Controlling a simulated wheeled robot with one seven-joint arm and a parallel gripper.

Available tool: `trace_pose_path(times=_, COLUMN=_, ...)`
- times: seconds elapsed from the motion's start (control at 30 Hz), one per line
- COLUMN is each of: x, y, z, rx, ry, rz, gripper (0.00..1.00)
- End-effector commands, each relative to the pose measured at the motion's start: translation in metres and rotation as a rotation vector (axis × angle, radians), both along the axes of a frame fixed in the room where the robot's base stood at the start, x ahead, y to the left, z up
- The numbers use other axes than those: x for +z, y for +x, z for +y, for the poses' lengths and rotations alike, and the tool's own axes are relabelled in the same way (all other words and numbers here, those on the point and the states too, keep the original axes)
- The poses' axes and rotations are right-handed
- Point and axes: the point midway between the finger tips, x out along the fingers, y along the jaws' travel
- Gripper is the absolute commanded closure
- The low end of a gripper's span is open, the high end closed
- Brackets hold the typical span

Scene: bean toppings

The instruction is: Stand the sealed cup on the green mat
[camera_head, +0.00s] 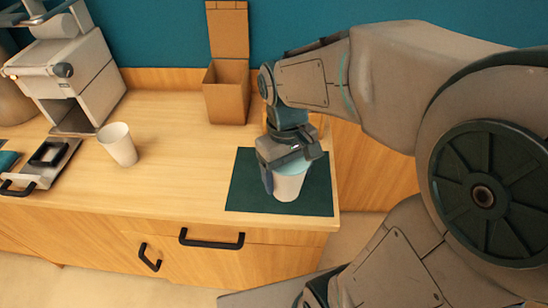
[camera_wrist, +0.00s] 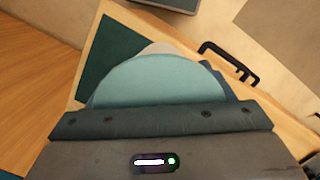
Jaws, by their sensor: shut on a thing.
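The sealed cup (camera_head: 289,185) is white with a pale teal lid, and it is upright over the green mat (camera_head: 240,185). My gripper (camera_head: 287,165) is shut on the cup from above and behind, with a finger showing at its left side. I cannot tell whether the cup's base touches the mat. In the wrist view the teal lid (camera_wrist: 165,82) fills the middle, with a bit of white cup beyond it. The green mat (camera_wrist: 107,55) shows to its left. Most of the fingers are hidden there.
A second white cup (camera_head: 118,144), open on top, stands on the counter to the left. A tan open box (camera_head: 227,92) stands behind the mat. A grey machine (camera_head: 65,70) is at the far left. The mat lies near the counter's front right corner. Counter between is clear.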

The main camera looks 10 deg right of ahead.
Motion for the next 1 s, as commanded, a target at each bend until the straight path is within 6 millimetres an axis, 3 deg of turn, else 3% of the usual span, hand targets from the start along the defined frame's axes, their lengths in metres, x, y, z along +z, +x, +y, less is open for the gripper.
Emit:
trace_pose_path(times=0.17, x=0.0, y=-0.002, z=0.0, rx=0.016, ry=-0.001, rz=0.001, gripper=0.64)
trace_pose_path(times=0.8, x=-0.057, y=0.091, z=-0.018, rx=0.013, ry=-0.001, rz=0.002, gripper=0.64)
trace_pose_path(times=1.0, x=-0.066, y=0.106, z=-0.021, rx=0.013, ry=0.0, rz=-0.001, gripper=0.64)
